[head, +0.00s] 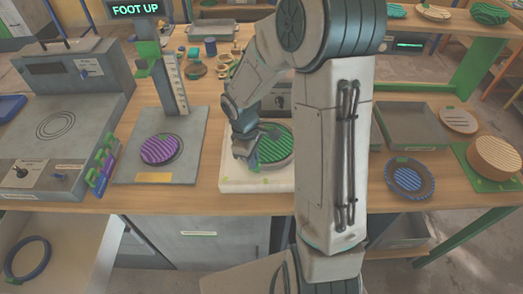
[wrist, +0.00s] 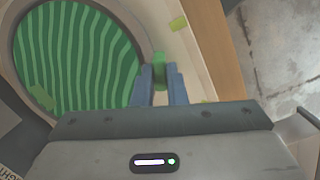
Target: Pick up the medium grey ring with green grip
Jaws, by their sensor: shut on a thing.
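The medium grey ring (head: 276,166) lies around a green striped disc (head: 279,140) on a white block (head: 232,182) on the bench. Its green grip (wrist: 159,66) sticks out at the ring's edge in the wrist view. My gripper (head: 249,157) is at the left side of the ring, low over the block. In the wrist view my gripper (wrist: 159,78) has its two blue fingers on either side of the green grip, shut on it. The right part of the ring is partly hidden behind my arm in the head view.
A press stand (head: 168,75) with a purple striped disc (head: 160,149) is to the left, its display reading "FOOT UP". A blue striped plate (head: 409,178) and a grey tray (head: 415,128) are to the right. An open drawer (head: 70,235) holds a blue ring (head: 27,259).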

